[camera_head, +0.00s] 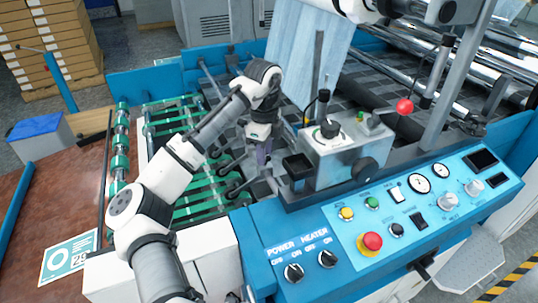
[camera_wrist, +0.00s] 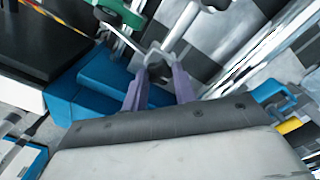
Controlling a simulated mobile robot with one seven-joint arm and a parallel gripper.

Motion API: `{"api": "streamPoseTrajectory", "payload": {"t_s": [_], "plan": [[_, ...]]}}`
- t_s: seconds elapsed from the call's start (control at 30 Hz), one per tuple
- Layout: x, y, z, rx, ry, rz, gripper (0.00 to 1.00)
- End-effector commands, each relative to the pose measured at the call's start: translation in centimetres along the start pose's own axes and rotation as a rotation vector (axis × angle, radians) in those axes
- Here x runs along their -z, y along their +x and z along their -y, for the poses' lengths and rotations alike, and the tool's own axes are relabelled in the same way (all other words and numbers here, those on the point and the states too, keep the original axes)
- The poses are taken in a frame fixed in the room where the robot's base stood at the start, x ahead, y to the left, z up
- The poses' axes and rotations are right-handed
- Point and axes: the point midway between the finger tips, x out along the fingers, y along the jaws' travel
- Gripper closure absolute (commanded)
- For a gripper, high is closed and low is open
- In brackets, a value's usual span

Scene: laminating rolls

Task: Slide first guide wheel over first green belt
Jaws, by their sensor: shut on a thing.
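Green belts (camera_head: 200,192) run across the machine bed to the left of my gripper in the head view. Several small dark guide wheels (camera_head: 234,190) on metal arms stand along their right ends. My gripper (camera_head: 263,160) points down beside these wheels. In the wrist view my gripper (camera_wrist: 156,82) has its two purple fingers on either side of a grey metal part (camera_wrist: 156,58), which I take to be the first guide wheel's holder. The wheel's rim and its contact with a belt cannot be made out. A green piece (camera_wrist: 118,12) shows at the wrist view's top.
A grey control box (camera_head: 335,155) with a lever and red knob stands close right of my gripper. The blue control panel (camera_head: 400,210) lies in front. Green rollers (camera_head: 120,150) line the bed's left side. Film (camera_head: 305,60) hangs behind.

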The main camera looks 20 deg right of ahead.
Motion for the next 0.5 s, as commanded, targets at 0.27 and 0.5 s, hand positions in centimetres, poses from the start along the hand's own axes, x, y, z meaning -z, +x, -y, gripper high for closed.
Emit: {"api": "streamPoseTrajectory", "payload": {"t_s": [0.27,0.5], "plan": [[-0.56,0.00,0.58,0.001,0.001,0.000,1.00],[-0.56,0.02,0.55,0.000,0.001,0.000,0.56]]}}
